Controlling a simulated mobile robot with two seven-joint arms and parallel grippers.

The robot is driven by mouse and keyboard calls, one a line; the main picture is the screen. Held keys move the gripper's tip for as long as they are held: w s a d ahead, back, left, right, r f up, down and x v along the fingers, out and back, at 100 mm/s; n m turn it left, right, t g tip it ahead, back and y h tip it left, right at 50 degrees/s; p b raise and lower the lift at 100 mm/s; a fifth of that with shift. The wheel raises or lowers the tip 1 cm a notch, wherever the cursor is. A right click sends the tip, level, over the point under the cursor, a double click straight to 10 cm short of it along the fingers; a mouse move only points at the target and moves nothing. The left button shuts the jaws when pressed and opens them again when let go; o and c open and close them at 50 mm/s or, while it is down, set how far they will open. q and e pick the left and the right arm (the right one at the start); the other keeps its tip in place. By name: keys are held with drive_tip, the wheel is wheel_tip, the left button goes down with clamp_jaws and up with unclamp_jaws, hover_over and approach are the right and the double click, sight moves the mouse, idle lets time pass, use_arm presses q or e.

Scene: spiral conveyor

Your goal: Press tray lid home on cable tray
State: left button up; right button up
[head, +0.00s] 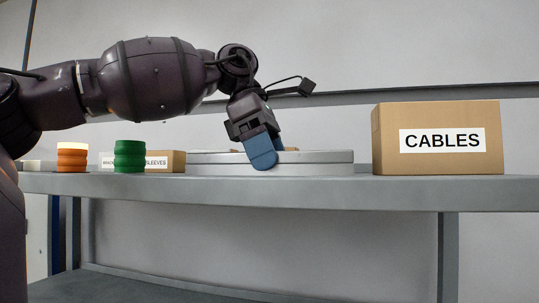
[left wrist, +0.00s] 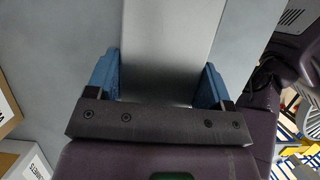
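The tray lid (head: 325,156) is a light grey slab lying along the top of the cable tray (head: 325,169) on the shelf. A thin seam line shows between them; I cannot tell whether the lid is fully seated. My left gripper (head: 268,158) points down at the lid's middle, with one blue finger in front of it and the other behind. In the left wrist view the lid (left wrist: 165,45) fills the space between the two blue fingers (left wrist: 160,85), which appear to close on its edges. The far fingertip is partly hidden. My right gripper is out of view.
A cardboard box marked CABLES (head: 440,138) stands just right of the tray. Left of it are a green ribbed cylinder (head: 129,156), an orange one (head: 72,158) and a small labelled carton (head: 177,161). The grey shelf (head: 400,188) has a bare front edge.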

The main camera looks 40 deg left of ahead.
use_arm(q)
drive_tip(key=o, duration=0.5)
drive_tip(key=shift+f, duration=0.1)
drive_tip(key=shift+c, duration=0.2)
drive_tip(key=p+v, duration=0.1)
drive_tip(key=v, duration=0.9)
drive_tip(key=shift+a+r, duration=0.15)
drive_tip(key=shift+r, duration=0.25)
